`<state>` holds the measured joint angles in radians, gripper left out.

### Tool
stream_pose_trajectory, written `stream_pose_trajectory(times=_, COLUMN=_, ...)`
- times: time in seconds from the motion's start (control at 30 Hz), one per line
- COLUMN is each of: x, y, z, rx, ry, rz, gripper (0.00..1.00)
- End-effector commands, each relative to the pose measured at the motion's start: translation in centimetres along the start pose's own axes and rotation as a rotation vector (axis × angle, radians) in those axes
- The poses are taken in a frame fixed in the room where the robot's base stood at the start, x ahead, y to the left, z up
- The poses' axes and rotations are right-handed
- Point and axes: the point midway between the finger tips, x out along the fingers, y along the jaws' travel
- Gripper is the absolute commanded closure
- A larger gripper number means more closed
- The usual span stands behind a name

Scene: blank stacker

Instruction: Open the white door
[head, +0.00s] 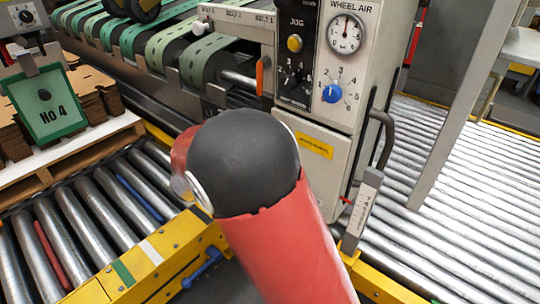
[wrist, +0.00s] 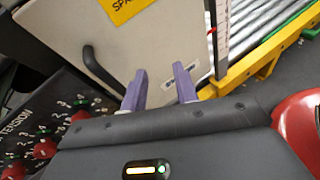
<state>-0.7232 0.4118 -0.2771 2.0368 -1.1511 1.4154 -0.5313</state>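The white door (wrist: 150,45) fills the upper middle of the wrist view, tilted in the picture, with a yellow label at its top. A dark curved handle (wrist: 97,66) is on its left part. In the head view the white door (head: 327,178) is the lower cabinet panel with a yellow label, partly covered by my red and black arm. I cannot tell whether it is fully shut. My gripper (wrist: 160,84) shows two purple fingers, apart with nothing between them, in front of the door and right of the handle. My arm hides the gripper in the head view.
A control panel (head: 296,60) with knobs is above the door. A roller conveyor (head: 460,200) lies to the right, and more rollers (head: 90,215) with yellow rails to the left. A dark knob panel (wrist: 45,125) is close at the wrist view's lower left.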

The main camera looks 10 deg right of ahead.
Motion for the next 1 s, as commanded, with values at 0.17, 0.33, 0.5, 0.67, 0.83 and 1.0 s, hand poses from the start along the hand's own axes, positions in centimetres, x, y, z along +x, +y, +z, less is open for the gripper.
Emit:
stream_pose_trajectory(times=0.17, x=-3.0, y=3.8, z=-2.2, rx=-0.168, ry=-0.198, rz=0.155, gripper=0.70)
stream_pose_trajectory(times=0.33, x=-3.7, y=5.0, z=-2.8, rx=-0.216, ry=-0.265, rz=0.204, gripper=0.70)
stream_pose_trajectory(times=0.5, x=-1.6, y=5.5, z=-2.2, rx=-0.218, ry=-0.268, rz=0.203, gripper=0.70)
stream_pose_trajectory(times=0.67, x=1.0, y=6.1, z=-1.6, rx=-0.217, ry=-0.266, rz=0.201, gripper=0.70)
stream_pose_trajectory(times=0.83, x=2.8, y=6.6, z=-1.2, rx=-0.215, ry=-0.265, rz=0.203, gripper=0.70)
stream_pose_trajectory(times=1.0, x=3.3, y=6.7, z=-1.1, rx=-0.215, ry=-0.264, rz=0.204, gripper=0.70)
